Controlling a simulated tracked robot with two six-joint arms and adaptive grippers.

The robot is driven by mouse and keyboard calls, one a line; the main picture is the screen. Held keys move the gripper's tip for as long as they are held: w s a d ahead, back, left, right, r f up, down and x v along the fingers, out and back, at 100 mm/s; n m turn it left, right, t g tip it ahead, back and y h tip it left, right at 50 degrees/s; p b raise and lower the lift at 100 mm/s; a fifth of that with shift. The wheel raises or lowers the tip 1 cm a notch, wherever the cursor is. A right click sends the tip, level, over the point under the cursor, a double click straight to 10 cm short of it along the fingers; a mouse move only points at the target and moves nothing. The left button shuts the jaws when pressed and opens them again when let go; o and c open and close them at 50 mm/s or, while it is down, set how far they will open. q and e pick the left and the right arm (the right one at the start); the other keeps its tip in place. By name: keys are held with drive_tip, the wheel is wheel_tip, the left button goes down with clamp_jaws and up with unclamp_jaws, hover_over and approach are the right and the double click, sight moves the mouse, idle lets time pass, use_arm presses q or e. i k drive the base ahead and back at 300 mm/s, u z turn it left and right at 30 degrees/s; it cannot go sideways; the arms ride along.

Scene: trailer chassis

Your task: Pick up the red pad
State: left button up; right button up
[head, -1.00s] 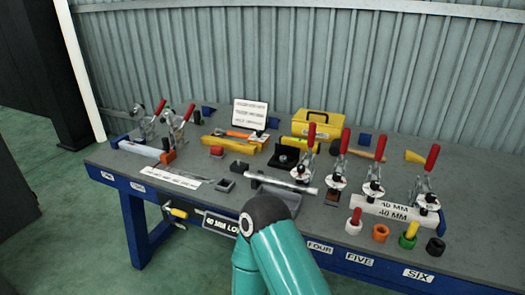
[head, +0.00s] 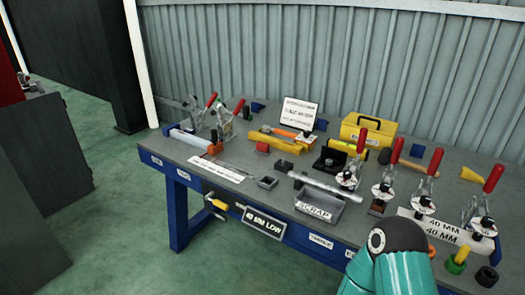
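A small red block (head: 262,147), which looks like the red pad, lies on the grey workbench (head: 225,152) left of the middle, in front of a yellow piece. It sits on or against a dark piece; I cannot tell which. An orange-red block (head: 213,148) stands farther left by the toggle clamps. A teal arm link of mine with a dark joint shows at the lower right, well away from the red block. Neither gripper is in view.
A grey scrap bin (head: 318,207) stands at the bench's front. Toggle clamps with red handles (head: 358,155) line the right, others the left. A yellow toolbox (head: 368,133) and a sign (head: 298,113) stand behind. Open green floor (head: 125,215) lies left of the bench.

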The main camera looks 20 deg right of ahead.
sight(264, 149)
drive_tip(key=z, duration=0.1)
drive_tip(key=i, duration=1)
drive_tip(key=u, duration=0.1)
